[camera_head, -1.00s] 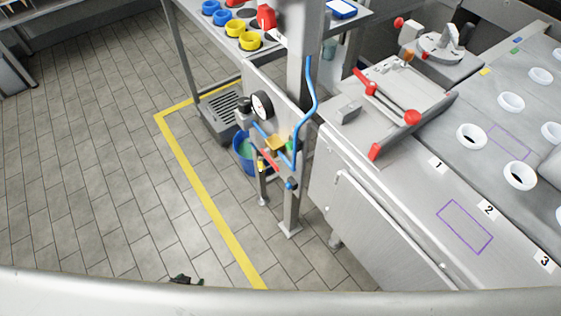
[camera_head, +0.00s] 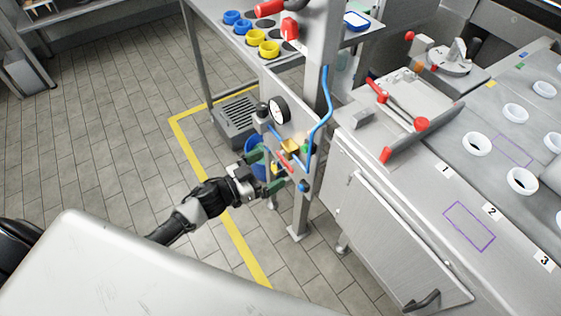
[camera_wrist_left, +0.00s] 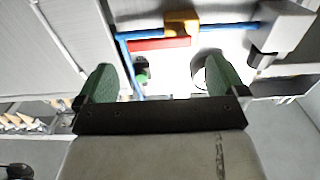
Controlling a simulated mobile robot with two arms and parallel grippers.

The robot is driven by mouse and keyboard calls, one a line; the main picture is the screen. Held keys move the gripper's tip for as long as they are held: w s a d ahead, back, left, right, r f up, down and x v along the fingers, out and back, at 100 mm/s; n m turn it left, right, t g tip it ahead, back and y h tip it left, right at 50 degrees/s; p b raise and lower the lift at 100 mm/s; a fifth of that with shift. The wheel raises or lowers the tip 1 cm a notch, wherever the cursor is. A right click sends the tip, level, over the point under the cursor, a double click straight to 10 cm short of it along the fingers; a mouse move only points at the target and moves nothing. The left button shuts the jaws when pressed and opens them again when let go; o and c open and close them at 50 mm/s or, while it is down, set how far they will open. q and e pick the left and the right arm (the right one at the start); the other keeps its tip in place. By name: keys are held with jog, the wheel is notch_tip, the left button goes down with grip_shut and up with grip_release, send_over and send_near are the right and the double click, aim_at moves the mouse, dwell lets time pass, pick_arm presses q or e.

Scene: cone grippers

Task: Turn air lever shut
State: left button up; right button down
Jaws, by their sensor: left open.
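The red air lever (camera_head: 285,161) sits on a brass-coloured valve body (camera_head: 290,147) in the blue air line, on a panel by the grey post. In the left wrist view the lever (camera_wrist_left: 158,44) runs left from the valve body (camera_wrist_left: 182,24), roughly parallel to the blue pipe. My left gripper (camera_head: 270,173) is just left of and below the lever in the head view. Its green fingers are open, with nothing between the tips (camera_wrist_left: 166,80); the lever lies ahead of them. I cannot tell whether they touch anything. My right gripper is not in view.
A pressure gauge (camera_head: 279,110) and a blue hose (camera_head: 325,105) are close to the valve. A steel cabinet (camera_head: 385,225) stands to the right. The tiled floor (camera_head: 110,150) at left is clear.

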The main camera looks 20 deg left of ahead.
aim_at(284, 161)
pick_arm(q)
jog(key=shift+x, duration=2.05)
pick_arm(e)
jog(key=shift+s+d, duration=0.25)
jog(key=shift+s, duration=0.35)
pick_arm(q)
jog(key=c, duration=0.8)
jog(key=shift+f, duration=0.1)
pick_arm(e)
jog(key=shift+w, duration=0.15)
